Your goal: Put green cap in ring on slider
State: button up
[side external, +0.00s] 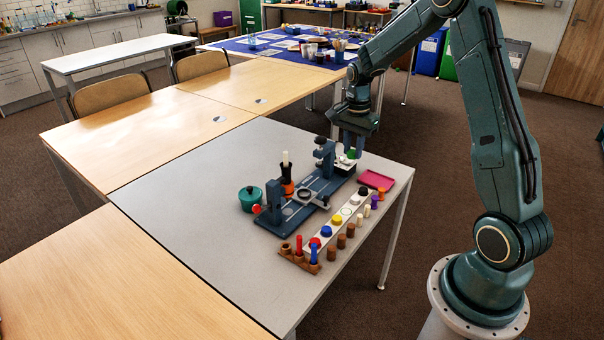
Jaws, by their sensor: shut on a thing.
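My gripper (352,151) points down at the far right end of the grey table. It is shut on the green cap (351,154), a small green spot between the fingers. A pale surface shows just below; I cannot tell whether the cap touches it. The blue-grey slider fixture (290,212) lies to the left and nearer the camera, with an upright block at each end. A dark ring (305,194) sits on it near the middle, apart from my gripper. I cannot make out what is inside the ring.
A white strip with colored caps (351,205) and several wooden pegs line the fixture's near side. A pink tray (376,179) lies right of it. A teal lidded pot (249,199) and an orange-black holder with a white rod (287,178) stand left. The table's left is clear.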

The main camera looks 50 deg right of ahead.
aim_at(304, 194)
jog(key=shift+w+f+n, duration=0.3)
jog(key=shift+w, duration=0.2)
jog(key=w+a+f+n, duration=0.3)
jog(key=w+f+n, duration=0.7)
jog(key=w, duration=0.3)
jog(key=shift+n, duration=0.7)
jog(key=shift+f, duration=0.35)
jog(key=shift+f, duration=2.8)
jog(key=shift+f, duration=0.3)
